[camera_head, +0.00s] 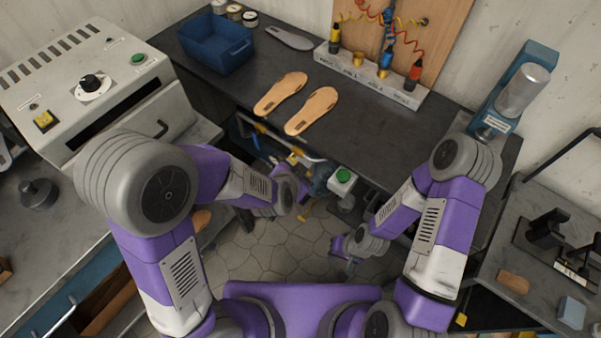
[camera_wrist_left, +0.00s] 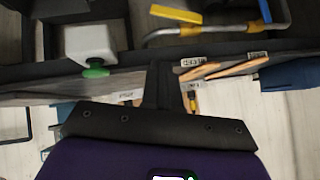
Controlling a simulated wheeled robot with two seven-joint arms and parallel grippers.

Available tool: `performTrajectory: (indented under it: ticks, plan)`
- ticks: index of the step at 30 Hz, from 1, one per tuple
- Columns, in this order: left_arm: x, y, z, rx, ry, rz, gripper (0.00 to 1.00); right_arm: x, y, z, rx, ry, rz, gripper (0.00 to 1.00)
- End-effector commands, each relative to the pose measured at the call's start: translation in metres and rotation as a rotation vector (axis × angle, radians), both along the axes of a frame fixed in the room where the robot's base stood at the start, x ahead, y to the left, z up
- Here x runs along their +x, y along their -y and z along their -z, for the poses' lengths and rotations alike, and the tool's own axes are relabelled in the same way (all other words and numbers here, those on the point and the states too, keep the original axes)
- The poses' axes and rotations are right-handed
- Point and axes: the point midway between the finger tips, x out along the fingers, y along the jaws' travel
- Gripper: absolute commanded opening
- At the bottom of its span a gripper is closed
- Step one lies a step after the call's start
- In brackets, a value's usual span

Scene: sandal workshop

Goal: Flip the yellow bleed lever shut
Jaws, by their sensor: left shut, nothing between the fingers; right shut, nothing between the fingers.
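The yellow bleed lever (camera_wrist_left: 176,14) shows at the top of the left wrist view, beside a bent metal pipe (camera_wrist_left: 215,30) with yellow collars. In the head view a small yellow piece (camera_head: 292,158), probably the lever, shows under the bench's front edge, partly hidden by my left arm. My left gripper (camera_wrist_left: 160,75) is shut and empty. Its dark fingers point toward the pipe and lever area, with the lever just past the tips; I cannot tell whether they touch. My right gripper (camera_head: 350,264) is shut and empty, low over the floor to the right.
A box with a green button (camera_head: 343,181) stands right of the lever area; it also shows in the left wrist view (camera_wrist_left: 90,42). The dark bench (camera_head: 370,140) carries sandal soles (camera_head: 312,110), a blue bin (camera_head: 216,44) and a tool rack (camera_head: 372,77). Tiled floor (camera_head: 265,255) is open below.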

Motion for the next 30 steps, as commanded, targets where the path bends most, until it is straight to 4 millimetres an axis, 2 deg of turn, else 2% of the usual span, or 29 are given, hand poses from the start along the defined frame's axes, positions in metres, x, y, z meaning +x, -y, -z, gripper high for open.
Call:
performTrajectory:
  ticks: [1, 10, 15, 21, 30]
  plan:
    - [0.007, 0.002, 0.011, 0.002, -0.001, 0.0, 0.0, 0.0, 0.0, 0.008, 0.0, 0.0, 0.0, 0.0]
    - [0.051, 0.019, 0.055, 0.001, -0.003, -0.001, 0.0, 0.0, 0.0, 0.029, 0.0, 0.0, 0.0, 0.0]
    - [0.059, 0.015, 0.08, 0.0, -0.003, -0.002, 0.0, 0.0, 0.0, 0.041, 0.0, 0.0, 0.0, 0.0]
    - [0.062, 0.012, 0.093, 0.0, -0.001, 0.0, 0.0, 0.0, 0.0, 0.046, 0.0, 0.0, 0.0, 0.0]
    - [0.062, 0.012, 0.093, 0.0, -0.001, 0.001, 0.0, 0.0, 0.0, 0.045, 0.0, 0.0, 0.0, 0.0]
